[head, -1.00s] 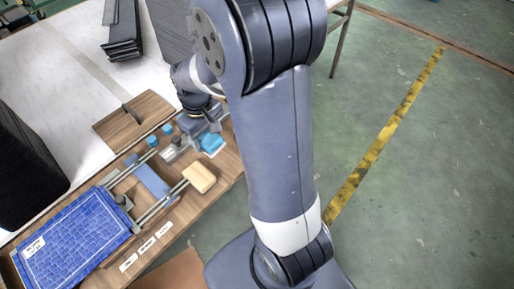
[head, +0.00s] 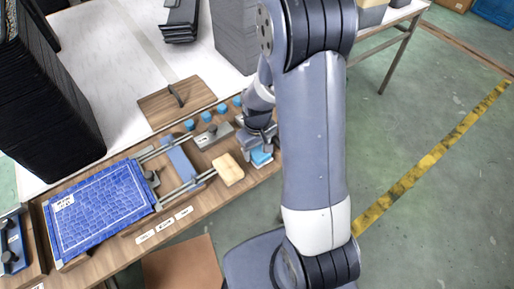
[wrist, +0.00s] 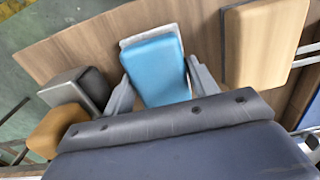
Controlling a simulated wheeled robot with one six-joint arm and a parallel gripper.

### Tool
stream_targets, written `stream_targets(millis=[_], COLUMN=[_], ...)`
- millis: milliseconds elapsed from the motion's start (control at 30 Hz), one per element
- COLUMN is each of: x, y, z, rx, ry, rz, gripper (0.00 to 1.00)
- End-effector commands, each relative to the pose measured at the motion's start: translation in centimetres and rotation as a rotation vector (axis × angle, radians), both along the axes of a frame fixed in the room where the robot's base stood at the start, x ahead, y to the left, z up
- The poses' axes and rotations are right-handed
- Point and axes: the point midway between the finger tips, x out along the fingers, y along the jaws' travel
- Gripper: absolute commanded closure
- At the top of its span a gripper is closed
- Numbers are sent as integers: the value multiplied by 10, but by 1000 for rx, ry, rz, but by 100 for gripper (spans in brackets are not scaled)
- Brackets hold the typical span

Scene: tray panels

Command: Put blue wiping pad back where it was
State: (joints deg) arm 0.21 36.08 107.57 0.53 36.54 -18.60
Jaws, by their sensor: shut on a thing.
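The blue wiping pad (wrist: 153,66) is a bright blue block on a pale grey backing. In the wrist view it lies between the two grey fingers of my gripper (wrist: 160,84), which is shut on it. In the head view the pad (head: 261,157) shows below my gripper (head: 260,144), near the right end of the wooden board (head: 205,202). My gripper hides part of the pad there. I cannot tell whether the pad touches the board or is slightly raised.
A tan block (head: 228,169) is left of the pad; it also shows in the wrist view (wrist: 264,42). A grey block (wrist: 76,88) and an orange-brown block (wrist: 58,128) are on the other side. Rails and a blue patterned panel (head: 100,207) are further left.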

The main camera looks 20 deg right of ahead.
Motion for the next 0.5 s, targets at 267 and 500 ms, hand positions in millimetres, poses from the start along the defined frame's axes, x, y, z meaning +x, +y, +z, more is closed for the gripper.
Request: stream_targets(millis=[267,500], x=[0,0], y=[0,0], z=[-1,-3], rx=[0,0], ry=[-1,-1], rz=[0,0], gripper=[62,34])
